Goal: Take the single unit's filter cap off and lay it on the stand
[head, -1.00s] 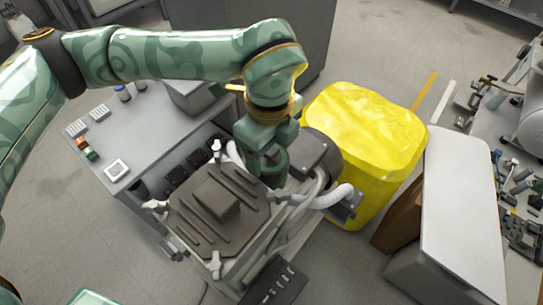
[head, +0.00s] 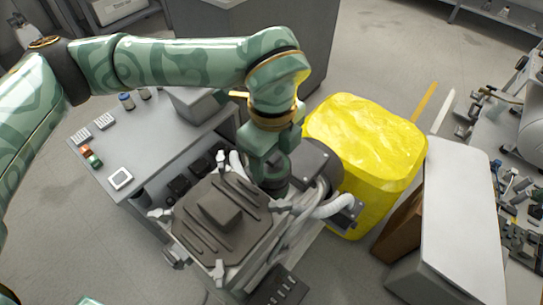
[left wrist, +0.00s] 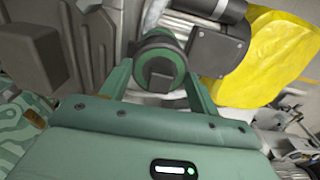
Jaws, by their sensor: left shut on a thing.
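The single unit shows in the head view as a compressor with a dark ribbed cover (head: 247,240) and white-tipped corner fittings. My left gripper (head: 272,180) points down behind this cover, beside the unit's dark motor. In the left wrist view the gripper (left wrist: 160,75) has its two green fingers on either side of the round filter cap (left wrist: 159,47), dark with a green rim and a square boss. It is shut on the cap. Whether the cap is still seated on the unit is hidden. I cannot tell for sure which surface is the stand. My right gripper is out of view.
A yellow bag-like bin (head: 365,150) stands right of the unit, close to the white hose (head: 335,205). A grey bench (head: 150,150) with small items lies to the left. A pale-topped box (head: 460,190) at the right has a clear top.

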